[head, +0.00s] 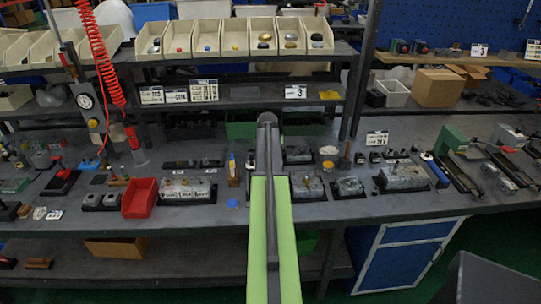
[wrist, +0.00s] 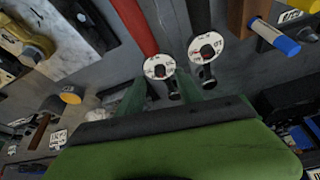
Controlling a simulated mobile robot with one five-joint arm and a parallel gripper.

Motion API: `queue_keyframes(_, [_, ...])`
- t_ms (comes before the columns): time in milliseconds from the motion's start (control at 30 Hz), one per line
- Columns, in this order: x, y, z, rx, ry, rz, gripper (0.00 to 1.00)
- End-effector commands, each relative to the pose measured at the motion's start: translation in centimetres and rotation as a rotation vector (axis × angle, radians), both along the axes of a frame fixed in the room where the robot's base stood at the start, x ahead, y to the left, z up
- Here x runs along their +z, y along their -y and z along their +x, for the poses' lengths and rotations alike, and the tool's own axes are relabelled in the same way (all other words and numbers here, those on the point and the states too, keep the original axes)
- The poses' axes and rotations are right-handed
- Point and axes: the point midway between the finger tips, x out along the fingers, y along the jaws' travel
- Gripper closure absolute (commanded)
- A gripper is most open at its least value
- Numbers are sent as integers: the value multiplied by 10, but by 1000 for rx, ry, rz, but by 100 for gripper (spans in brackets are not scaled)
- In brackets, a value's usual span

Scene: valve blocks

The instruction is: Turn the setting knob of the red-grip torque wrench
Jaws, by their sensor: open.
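The red-grip torque wrench (wrist: 134,22) shows in the wrist view as a red bar running down from the top edge. At its lower end is a white round setting dial (wrist: 159,67) with markings and a dark knob part below it. My gripper (wrist: 162,84) is open, with its two green fingers on either side of the dial's lower part. I cannot tell whether either finger touches it. In the head view my arm reaches over the bench, and the wrench and fingertips cannot be made out there.
A dark-handled wrench with a similar white dial (wrist: 207,48) lies close on the right. A yellow-ended part (wrist: 71,95) is at left. In the head view a red bin (head: 140,198) stands on the bench (head: 330,212).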

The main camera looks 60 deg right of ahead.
Motion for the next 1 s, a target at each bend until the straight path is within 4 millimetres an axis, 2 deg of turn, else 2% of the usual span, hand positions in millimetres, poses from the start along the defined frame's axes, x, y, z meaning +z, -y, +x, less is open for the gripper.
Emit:
queue_keyframes(33, [23, -6, -3, 0, 0, 0, 58])
queue_keyframes(100, [39, -12, -6, 0, 0, 0, 58])
queue_keyframes(400, [106, -36, -19, 0, 0, -1, 58])
queue_keyframes(500, [121, -43, -22, 0, 0, -1, 58])
queue_keyframes(633, [128, -47, -23, 0, 0, -1, 58])
queue_keyframes(1000, [125, -47, -23, 1, 0, -1, 58])
